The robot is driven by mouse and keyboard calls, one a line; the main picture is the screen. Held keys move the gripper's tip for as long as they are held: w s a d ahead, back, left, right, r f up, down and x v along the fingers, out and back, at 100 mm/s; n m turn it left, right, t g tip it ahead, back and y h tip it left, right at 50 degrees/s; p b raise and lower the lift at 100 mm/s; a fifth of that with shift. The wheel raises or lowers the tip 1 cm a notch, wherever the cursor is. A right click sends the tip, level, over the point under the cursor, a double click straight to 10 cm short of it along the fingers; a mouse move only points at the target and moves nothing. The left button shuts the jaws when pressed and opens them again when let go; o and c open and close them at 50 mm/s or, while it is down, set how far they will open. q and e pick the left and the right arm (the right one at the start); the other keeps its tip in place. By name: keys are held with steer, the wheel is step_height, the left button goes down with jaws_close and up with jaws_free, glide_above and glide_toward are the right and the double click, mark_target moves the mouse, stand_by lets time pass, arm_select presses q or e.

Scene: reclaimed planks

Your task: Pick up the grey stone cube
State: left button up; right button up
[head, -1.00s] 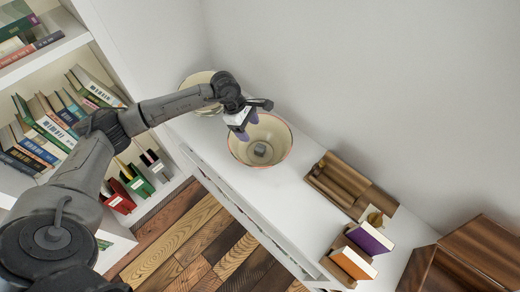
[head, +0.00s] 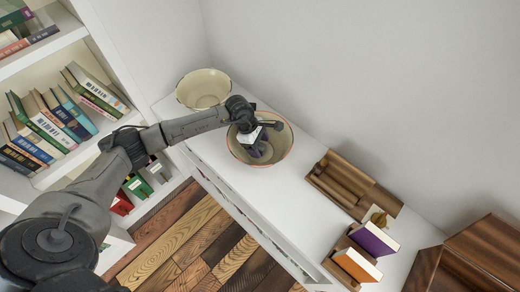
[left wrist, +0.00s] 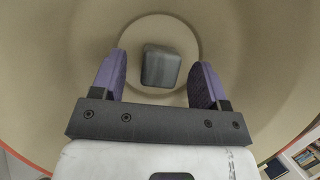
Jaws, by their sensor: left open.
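The grey stone cube (left wrist: 160,66) lies on the bottom of a cream bowl with a reddish rim. In the left wrist view it sits between and just ahead of my two purple fingertips, apart from both. In the head view my left gripper (head: 258,149) reaches down inside this bowl (head: 283,155) and hides the cube. My left gripper (left wrist: 160,78) is open and empty. My right gripper is not in view.
A second cream bowl (head: 204,88) stands behind and to the left on the white shelf top. A wooden tray (head: 352,188) and some books (head: 374,239) are to the right. A bookcase (head: 60,110) stands at the left.

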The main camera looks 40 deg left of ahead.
arm_select(q)
steer(key=shift+d+f, duration=0.25)
steer(key=shift+f, duration=0.35)
steer(key=c, duration=1.1)
